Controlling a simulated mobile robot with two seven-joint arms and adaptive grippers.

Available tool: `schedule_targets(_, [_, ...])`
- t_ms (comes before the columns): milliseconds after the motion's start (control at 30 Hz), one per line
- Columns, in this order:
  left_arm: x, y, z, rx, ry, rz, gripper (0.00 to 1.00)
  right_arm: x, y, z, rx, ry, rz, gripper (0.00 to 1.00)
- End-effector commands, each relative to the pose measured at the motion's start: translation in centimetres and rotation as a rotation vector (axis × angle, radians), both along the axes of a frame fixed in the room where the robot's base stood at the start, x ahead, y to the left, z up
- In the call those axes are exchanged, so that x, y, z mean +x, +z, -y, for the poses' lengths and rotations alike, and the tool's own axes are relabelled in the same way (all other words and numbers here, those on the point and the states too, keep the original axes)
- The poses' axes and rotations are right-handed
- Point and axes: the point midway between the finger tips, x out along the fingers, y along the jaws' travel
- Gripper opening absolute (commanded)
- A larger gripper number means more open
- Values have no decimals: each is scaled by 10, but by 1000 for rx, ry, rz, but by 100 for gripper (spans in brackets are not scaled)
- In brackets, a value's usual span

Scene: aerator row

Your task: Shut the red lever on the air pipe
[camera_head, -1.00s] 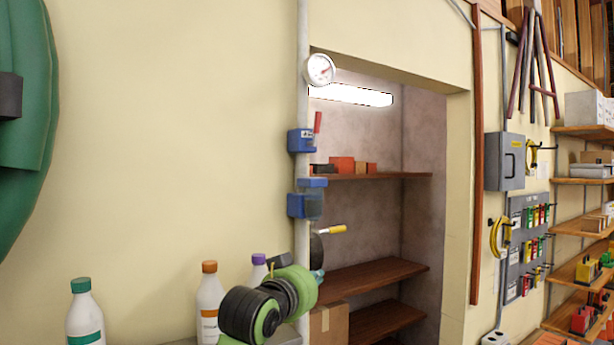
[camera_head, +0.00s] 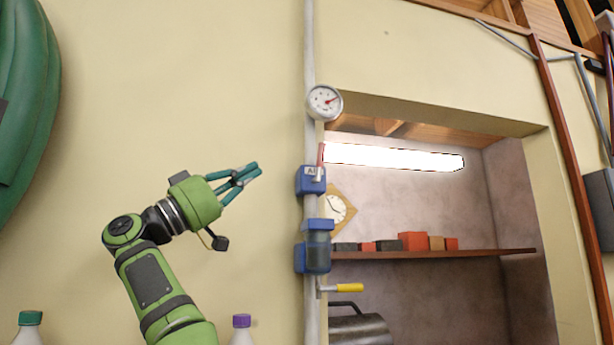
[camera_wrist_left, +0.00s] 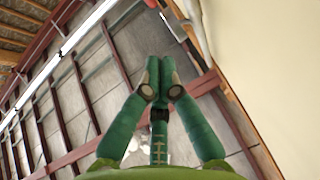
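The red lever (camera_head: 321,154) stands about upright on the blue valve body (camera_head: 310,181) of the grey vertical air pipe (camera_head: 310,60). My left gripper (camera_head: 257,170) is left of the lever, at about valve height, with its fingers pointing right. A gap of bare wall shows between the fingertips and the valve. In the left wrist view the finger pads (camera_wrist_left: 160,80) meet with nothing between them. The lever is not seen in the wrist view. My right gripper is not in view.
A pressure gauge (camera_head: 324,103) sits on the pipe above the lever. A second blue unit (camera_head: 316,250) and a yellow-handled lever (camera_head: 347,288) are below. A lit alcove with a shelf (camera_head: 430,254) opens to the right. Bottles (camera_head: 30,330) stand low at left.

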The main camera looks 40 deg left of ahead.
Motion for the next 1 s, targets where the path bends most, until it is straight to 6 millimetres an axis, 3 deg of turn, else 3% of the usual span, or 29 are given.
schedule_targets(167, [12, 18, 9, 0, -5, 4, 0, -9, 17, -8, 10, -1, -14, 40])
schedule_targets(333, [37, 42, 24, 1, -5, 1, 0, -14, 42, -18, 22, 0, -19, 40])
schedule_targets(567, [70, 69, 43, -1, -3, 1, 0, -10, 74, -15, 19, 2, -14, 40])
schedule_targets(800, [97, 57, 57, -2, 0, 0, 0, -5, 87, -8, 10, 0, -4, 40])
schedule_targets(1000, [103, 53, 60, -1, 1, 1, 0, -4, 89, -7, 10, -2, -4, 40])
